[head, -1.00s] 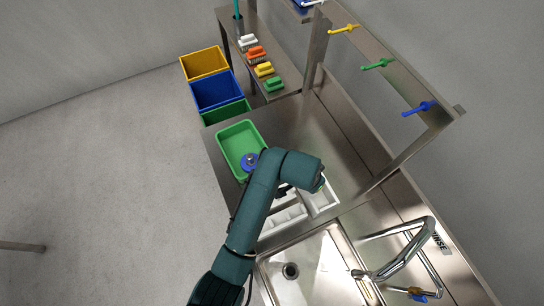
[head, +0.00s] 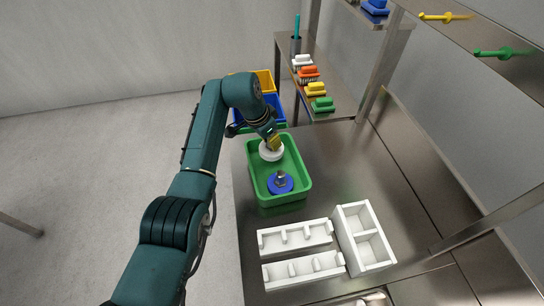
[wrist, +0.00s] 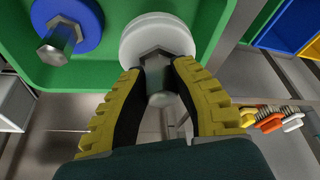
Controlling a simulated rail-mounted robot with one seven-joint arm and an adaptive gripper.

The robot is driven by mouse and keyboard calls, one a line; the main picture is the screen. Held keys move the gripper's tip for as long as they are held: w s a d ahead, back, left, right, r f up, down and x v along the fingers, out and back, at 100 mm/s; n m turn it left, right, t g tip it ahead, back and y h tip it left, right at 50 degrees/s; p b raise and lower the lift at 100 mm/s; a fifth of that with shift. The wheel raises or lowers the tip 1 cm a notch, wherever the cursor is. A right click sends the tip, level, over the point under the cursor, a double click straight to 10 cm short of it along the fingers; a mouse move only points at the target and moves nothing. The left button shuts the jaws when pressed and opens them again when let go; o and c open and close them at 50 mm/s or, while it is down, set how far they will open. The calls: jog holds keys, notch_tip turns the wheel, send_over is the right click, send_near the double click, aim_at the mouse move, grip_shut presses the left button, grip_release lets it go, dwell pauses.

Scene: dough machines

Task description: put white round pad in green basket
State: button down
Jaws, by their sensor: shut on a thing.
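The white round pad (head: 272,150) is over the far end of the green basket (head: 262,198), inside its outline in the head view. My gripper (head: 273,142) is shut on the pad's metal knob. In the wrist view my yellow-padded fingers (wrist: 157,85) close around this knob, and the white pad (wrist: 157,37) lies beyond it. A blue round pad with a metal knob (head: 281,183) lies in the near part of the basket. I cannot tell whether the white pad touches the basket floor.
White divided trays (head: 295,236) and a white two-part box (head: 364,236) stand on the steel counter nearer to me. Coloured brushes (head: 308,75) line a shelf at the back. Blue and yellow bins (head: 272,108) stand beyond the basket. The counter right of the basket is clear.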

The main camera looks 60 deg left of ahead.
aim_at(271, 149)
notch_tip(271, 149, down, 4)
jog(key=shift+w+f+b, duration=0.1)
jog(key=shift+f+b, duration=0.1)
jog(key=shift+b, duration=0.2)
jog(key=shift+f, duration=0.2)
jog(key=c, duration=1)
grip_release()
jog(key=p+v, duration=0.2)
jog(key=v, duration=1)
jog(key=shift+r, duration=0.2)
